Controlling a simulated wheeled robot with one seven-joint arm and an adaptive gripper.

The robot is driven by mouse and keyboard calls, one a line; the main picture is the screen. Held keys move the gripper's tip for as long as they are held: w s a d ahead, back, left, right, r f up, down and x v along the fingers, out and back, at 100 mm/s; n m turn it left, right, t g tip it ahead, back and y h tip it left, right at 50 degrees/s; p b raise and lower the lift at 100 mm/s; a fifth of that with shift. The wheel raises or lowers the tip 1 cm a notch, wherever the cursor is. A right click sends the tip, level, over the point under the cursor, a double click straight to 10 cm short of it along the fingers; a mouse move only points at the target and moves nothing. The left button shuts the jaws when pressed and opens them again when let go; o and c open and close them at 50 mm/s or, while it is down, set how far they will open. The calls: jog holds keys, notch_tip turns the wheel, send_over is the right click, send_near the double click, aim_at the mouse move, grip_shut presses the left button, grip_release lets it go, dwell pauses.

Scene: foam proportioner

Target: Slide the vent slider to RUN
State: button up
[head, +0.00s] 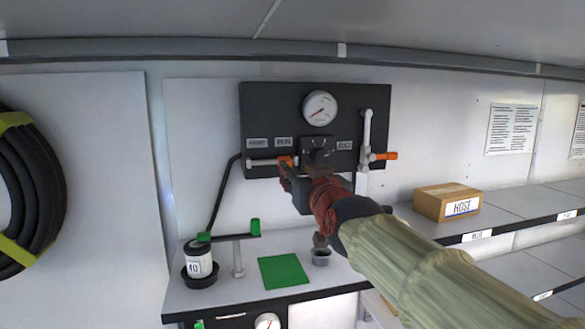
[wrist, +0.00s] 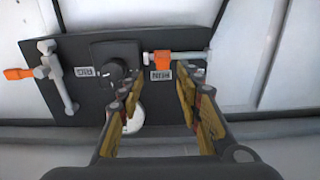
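The orange vent slider (head: 287,161) sits on a short pale horizontal rail (head: 262,162) low on the black panel (head: 372,103). It is near the rail's right end, below the RUN label (head: 284,142). In the inverted wrist view, the slider (wrist: 163,64) is beside the RUN label (wrist: 160,76), with bare rail to its right. My gripper (head: 285,173) is close to the slider. In the wrist view, its fingers (wrist: 160,80) are apart with nothing held, and the slider shows beyond and between them. Contact cannot be told.
A gauge (head: 320,108), a dark knob block (head: 319,152) and a pale lever with an orange handle (head: 384,156) are on the panel near my gripper. Below are a bench with a green mat (head: 283,271) and a white canister (head: 199,262). A box (head: 446,201) stands right.

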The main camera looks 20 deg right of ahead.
jog(key=s, duration=0.3)
jog(key=shift+s, duration=0.2)
jog(key=s+a+f+g+y+b, duration=0.1)
jog(key=s+f+g, duration=0.2)
jog(key=f, duration=0.7)
jog(key=s+a+f+g+b, duration=0.1)
jog(key=s+a+f+g, duration=0.15)
jog(key=f, duration=0.75)
jog(key=s+d+f+g+b, duration=0.1)
jog(key=s+f+g+b, duration=0.1)
jog(key=s+f+b, duration=0.5)
jog(key=s+d+f+g+b, duration=0.1)
jog(key=s+f+b, duration=0.6)
jog(key=f, duration=1.3)
jog(key=s+d+f+g+h+b, duration=0.1)
jog(key=s+f+g+b, duration=0.3)
jog(key=s+f+b, duration=0.4)
notch_tip(320, 180, down, 6)
jog(key=shift+s+d+r, duration=0.25)
jog(key=shift+s+d, duration=0.25)
jog(key=shift+s, duration=0.25)
